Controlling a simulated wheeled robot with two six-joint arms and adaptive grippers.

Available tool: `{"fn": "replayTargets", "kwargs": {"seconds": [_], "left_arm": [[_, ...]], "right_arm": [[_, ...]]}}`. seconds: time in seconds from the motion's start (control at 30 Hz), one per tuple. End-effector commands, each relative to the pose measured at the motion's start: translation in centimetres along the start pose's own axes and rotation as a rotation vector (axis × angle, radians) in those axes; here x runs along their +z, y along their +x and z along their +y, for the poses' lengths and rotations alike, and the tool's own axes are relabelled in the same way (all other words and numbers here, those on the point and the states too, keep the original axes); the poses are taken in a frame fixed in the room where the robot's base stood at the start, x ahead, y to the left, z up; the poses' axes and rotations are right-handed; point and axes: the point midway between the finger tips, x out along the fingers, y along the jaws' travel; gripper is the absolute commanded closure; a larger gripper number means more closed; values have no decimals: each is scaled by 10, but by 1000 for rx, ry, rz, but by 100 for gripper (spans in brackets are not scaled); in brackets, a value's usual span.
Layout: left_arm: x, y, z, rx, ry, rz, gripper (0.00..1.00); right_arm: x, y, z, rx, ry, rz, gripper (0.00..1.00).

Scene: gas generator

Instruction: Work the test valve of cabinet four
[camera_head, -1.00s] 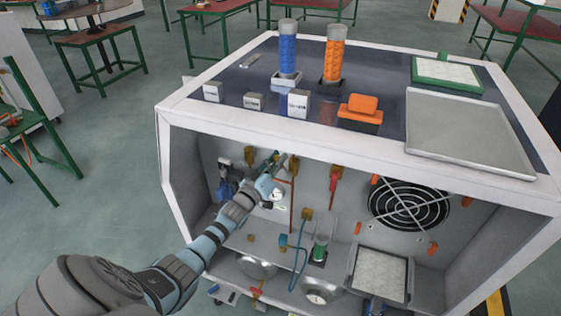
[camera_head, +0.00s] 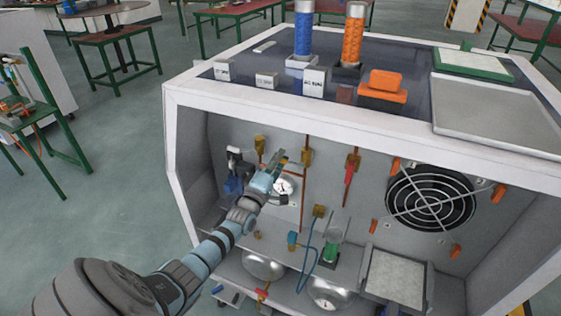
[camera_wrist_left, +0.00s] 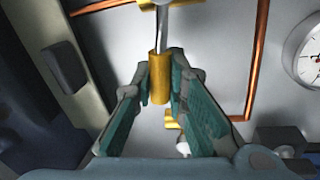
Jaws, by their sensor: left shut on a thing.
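The open cabinet (camera_head: 330,124) has brass valve fittings on its inner back wall. My left gripper (camera_head: 277,166) reaches in at the upper left of the cabinet, between a left brass fitting (camera_head: 260,145) and a middle brass fitting (camera_head: 307,157). In the left wrist view, its teal fingers (camera_wrist_left: 160,95) stand on either side of a brass cylinder (camera_wrist_left: 159,78) on a grey stem and are shut on it. A label saying which cabinet this is cannot be made out. My right gripper is in neither view.
A round gauge (camera_head: 285,188) sits just behind my gripper. A copper pipe (camera_wrist_left: 257,70) runs to the right of it. A blue hose (camera_head: 305,262), a green-filled beaker (camera_head: 333,243) and a black fan (camera_head: 430,198) are further right. Blue and orange columns (camera_head: 352,40) stand on top.

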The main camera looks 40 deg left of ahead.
Motion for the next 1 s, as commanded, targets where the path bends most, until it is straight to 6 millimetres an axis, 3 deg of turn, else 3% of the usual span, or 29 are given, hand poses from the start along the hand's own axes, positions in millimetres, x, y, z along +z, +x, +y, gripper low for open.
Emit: {"fn": "replayTargets", "kwargs": {"seconds": [0.33,0.9,0.93,1.0], "left_arm": [[2,-3,-13,-2,-160,31,100],[2,-3,-15,-5,-195,38,100],[2,-4,-15,-5,-195,38,82],[2,-4,-15,-5,-194,38,71]], "right_arm": [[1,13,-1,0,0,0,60],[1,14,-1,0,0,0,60],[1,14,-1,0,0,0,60],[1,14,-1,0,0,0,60]]}}
